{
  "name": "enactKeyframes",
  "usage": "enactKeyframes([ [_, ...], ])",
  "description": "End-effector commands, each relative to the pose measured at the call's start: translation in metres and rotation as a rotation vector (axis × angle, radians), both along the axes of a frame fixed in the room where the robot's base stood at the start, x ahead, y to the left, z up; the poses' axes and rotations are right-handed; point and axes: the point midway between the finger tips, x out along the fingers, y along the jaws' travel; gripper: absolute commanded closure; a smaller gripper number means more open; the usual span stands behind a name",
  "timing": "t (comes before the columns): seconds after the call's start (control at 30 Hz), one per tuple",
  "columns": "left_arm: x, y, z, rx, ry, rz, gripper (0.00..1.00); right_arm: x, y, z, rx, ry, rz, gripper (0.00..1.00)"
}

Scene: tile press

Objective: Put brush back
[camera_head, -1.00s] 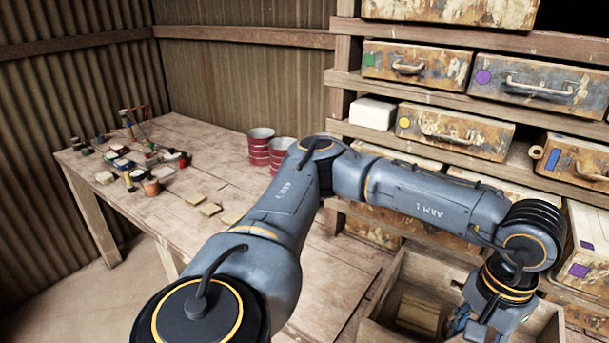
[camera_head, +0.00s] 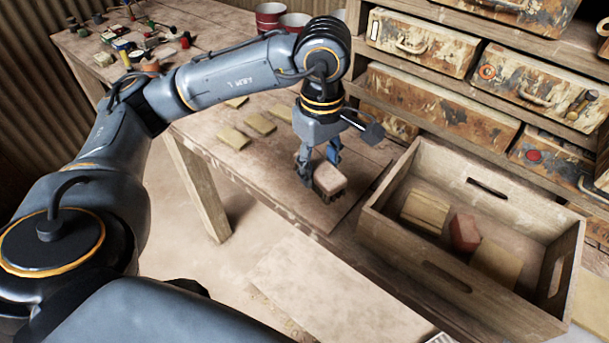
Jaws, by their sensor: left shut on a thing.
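My left gripper (camera_head: 318,165) points down over the right part of the wooden table, near its front edge. It is shut on a small block with a pale pinkish top and dark underside, which looks like the brush (camera_head: 331,178). The brush is at or just above the table top (camera_head: 205,150); I cannot tell whether it touches. The fingers hide part of it. My right gripper is not in view.
An open wooden crate (camera_head: 405,262) stands right of the gripper, holding tan tiles and a reddish block (camera_head: 464,232). Several flat tiles (camera_head: 261,123) lie left of the gripper. Red cans (camera_head: 270,16) and small bottles stand farther back. Shelves of worn drawers (camera_head: 424,43) rise behind.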

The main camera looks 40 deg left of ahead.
Motion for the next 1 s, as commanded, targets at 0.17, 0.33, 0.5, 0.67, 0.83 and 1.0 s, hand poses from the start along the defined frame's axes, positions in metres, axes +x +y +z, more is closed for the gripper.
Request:
enactKeyframes([
  [0.17, -0.001, 0.01, -0.009, 0.002, 0.004, 0.213, 0.83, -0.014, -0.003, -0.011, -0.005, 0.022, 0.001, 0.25],
  [0.33, 0.012, 0.023, -0.015, 0.004, 0.007, 0.269, 0.83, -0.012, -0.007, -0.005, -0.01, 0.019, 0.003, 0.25],
  [0.5, 0.044, 0.049, -0.031, 0.004, 0.009, 0.27, 0.83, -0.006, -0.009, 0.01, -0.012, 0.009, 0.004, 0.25],
  [0.67, 0.073, 0.073, -0.051, 0.006, 0.009, 0.265, 0.83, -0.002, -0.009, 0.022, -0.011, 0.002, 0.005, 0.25],
  [0.83, 0.092, 0.088, -0.084, 0.004, 0.008, 0.262, 0.83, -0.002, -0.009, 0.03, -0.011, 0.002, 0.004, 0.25],
  [1.0, 0.103, 0.095, -0.1, 0.003, 0.005, 0.259, 0.83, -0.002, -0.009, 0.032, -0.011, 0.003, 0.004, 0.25],
])
